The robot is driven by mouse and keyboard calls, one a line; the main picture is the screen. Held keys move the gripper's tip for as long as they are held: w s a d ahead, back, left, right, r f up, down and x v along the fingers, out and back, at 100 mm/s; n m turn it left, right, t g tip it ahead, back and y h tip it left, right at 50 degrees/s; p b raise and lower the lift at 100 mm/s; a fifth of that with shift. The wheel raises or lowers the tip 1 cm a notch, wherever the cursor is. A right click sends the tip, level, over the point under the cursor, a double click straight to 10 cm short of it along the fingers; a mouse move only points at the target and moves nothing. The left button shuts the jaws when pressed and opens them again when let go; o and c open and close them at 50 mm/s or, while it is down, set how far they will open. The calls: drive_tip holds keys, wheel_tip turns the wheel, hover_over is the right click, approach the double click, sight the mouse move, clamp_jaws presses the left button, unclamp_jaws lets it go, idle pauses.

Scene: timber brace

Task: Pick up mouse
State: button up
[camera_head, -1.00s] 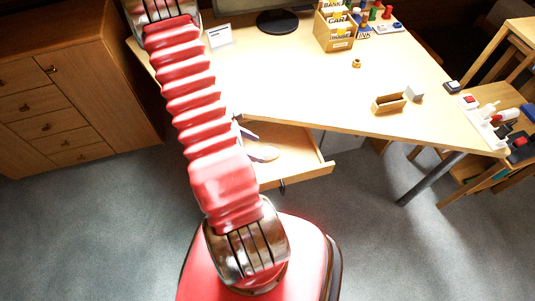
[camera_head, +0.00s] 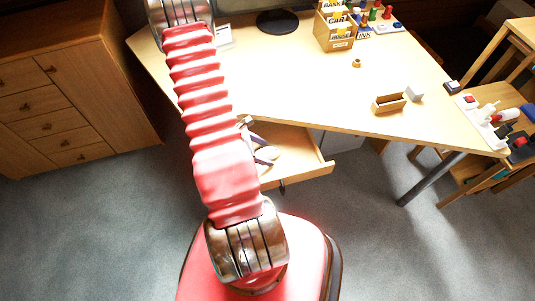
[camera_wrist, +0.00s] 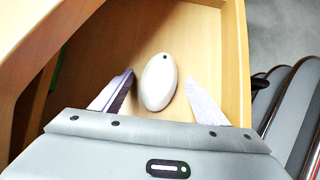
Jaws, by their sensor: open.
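The mouse (camera_wrist: 159,82) is a smooth white oval with a small dark dot near one end. It lies in the open wooden drawer (camera_wrist: 237,60). In the wrist view it is between the two fingers of my gripper (camera_wrist: 158,92), which is open, with a gap on both sides. In the head view the mouse (camera_head: 269,153) shows small and pale in the drawer (camera_head: 300,173) under the desk. The gripper's fingers (camera_head: 258,147) show next to it there, partly hidden by my red arm.
The desk top (camera_head: 290,85) overhangs the drawer from behind. On it are a box of cards (camera_head: 338,32), a tape roll (camera_head: 356,63), a small wooden box (camera_head: 389,103) and a monitor stand (camera_head: 277,22). A drawer cabinet (camera_head: 60,110) stands at the left.

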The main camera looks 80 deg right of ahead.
idle(0.5)
drive_tip(key=c, duration=1.2)
